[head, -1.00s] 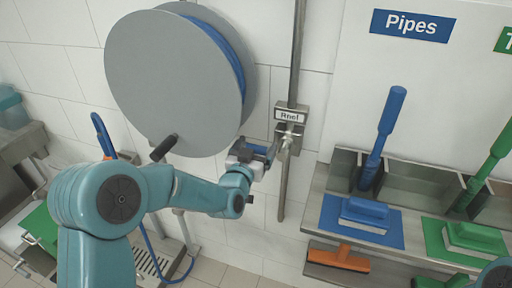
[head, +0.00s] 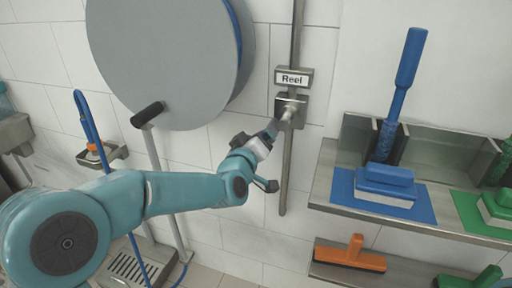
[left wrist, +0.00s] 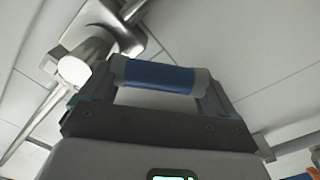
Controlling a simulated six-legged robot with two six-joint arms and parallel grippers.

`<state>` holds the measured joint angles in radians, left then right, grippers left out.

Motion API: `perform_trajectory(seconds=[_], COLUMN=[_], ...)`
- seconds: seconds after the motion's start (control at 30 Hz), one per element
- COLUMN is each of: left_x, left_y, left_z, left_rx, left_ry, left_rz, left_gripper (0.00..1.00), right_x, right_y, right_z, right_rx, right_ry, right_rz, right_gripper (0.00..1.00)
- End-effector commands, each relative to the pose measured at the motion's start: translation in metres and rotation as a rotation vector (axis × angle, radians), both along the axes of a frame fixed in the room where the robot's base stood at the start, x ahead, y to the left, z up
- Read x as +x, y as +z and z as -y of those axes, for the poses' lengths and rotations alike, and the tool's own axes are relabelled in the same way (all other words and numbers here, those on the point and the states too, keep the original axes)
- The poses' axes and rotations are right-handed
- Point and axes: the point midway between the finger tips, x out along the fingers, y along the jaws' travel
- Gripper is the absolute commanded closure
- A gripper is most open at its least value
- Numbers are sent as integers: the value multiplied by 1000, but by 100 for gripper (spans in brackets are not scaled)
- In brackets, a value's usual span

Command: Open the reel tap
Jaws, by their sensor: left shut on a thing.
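The reel tap (head: 290,108) is a metal fitting on a vertical pipe, just under the "Reel" label (head: 292,79). My left gripper (head: 271,130) reaches up to it from the lower left and is shut beside the tap body. In the left wrist view, the metal tap body (left wrist: 76,68) is at the upper left. A blue bar with grey ends (left wrist: 158,76), seemingly the tap's handle, lies across between the fingers of my left gripper. The exact contact is hard to see. My right gripper is not in view.
The large grey hose reel (head: 165,60) with its black crank grip (head: 147,114) is left of the pipe. A steel shelf (head: 325,188) with a blue brush (head: 386,182) is at the right. An orange squeegee (head: 350,258) is below it.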

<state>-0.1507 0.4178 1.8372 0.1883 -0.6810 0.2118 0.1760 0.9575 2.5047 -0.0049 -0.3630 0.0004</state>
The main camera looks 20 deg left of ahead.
Motion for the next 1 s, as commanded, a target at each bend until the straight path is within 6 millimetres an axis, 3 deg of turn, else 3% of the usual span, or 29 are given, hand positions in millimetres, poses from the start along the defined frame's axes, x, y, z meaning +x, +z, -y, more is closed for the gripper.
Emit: perform_trajectory(seconds=[0.03, 0.4, 0.7, 1.0], left_x=[0, 0, -1, -1], left_y=[-10, -24, -28, -27], left_z=[3, 21, 33, 39], left_rx=[-46, -378, -565, -648], left_ry=[0, -1, -1, -1], left_rz=[4, -8, -17, -20], left_gripper=[65, 65, 65, 65], right_x=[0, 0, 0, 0], right_y=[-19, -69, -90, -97], right_z=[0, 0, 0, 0], right_rx=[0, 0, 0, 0], right_ry=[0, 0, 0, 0], right_rz=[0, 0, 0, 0], right_gripper=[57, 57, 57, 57])
